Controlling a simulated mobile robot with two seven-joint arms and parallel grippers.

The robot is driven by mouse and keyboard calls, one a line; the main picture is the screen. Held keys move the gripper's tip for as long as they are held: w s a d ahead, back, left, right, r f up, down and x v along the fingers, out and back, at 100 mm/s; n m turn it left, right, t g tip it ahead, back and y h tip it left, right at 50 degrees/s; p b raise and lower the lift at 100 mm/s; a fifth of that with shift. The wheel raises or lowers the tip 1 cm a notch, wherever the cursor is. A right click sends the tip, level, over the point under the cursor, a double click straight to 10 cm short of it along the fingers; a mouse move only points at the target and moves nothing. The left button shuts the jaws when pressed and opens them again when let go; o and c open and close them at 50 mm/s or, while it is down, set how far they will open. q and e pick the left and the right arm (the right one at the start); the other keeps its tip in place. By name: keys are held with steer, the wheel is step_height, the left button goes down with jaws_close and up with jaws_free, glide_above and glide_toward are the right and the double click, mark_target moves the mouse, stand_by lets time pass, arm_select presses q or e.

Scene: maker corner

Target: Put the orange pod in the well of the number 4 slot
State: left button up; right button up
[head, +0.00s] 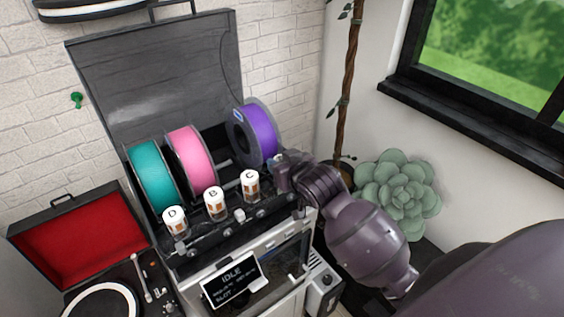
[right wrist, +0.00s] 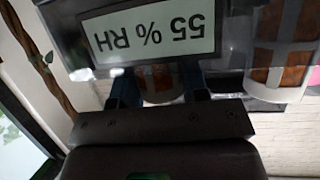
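My right gripper (head: 285,172) is at the right end of the dryer's front row, by the purple spool. In the right wrist view its two dark fingers (right wrist: 160,88) stand on either side of a white pod with an orange-brown window (right wrist: 160,78), and they look closed on it. That pod is hidden in the head view. The display partly covers it, so I cannot tell whether it sits in a well. Three white pods with orange-brown windows stand left of the gripper, with lids marked D (head: 175,221), B (head: 214,203) and C (head: 250,185). No slot number is readable.
Teal (head: 155,178), pink (head: 192,160) and purple (head: 256,135) spools stand behind the pods, under a raised dark lid (head: 155,75). An IDLE screen (head: 231,280) is below. A 55 % RH display (right wrist: 148,35) is close to the gripper. A plant (head: 398,190) stands right.

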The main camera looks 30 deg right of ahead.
steer(key=o, duration=0.5)
steer(key=shift+c, duration=0.2)
steer(key=shift+r, duration=0.2)
steer(key=v, duration=1.2)
steer(key=s+f+g, duration=0.1)
steer(key=s+f, duration=0.5)
steer(key=f, duration=0.7)
steer(key=s+d+f+g, duration=0.1)
steer(key=s+f, duration=0.5)
steer(key=f, duration=0.7)
steer(key=shift+d+f+n+b, duration=0.2)
steer(key=shift+n+b, duration=0.1)
steer(key=shift+n, duration=0.1)
steer(key=shift+s, duration=0.1)
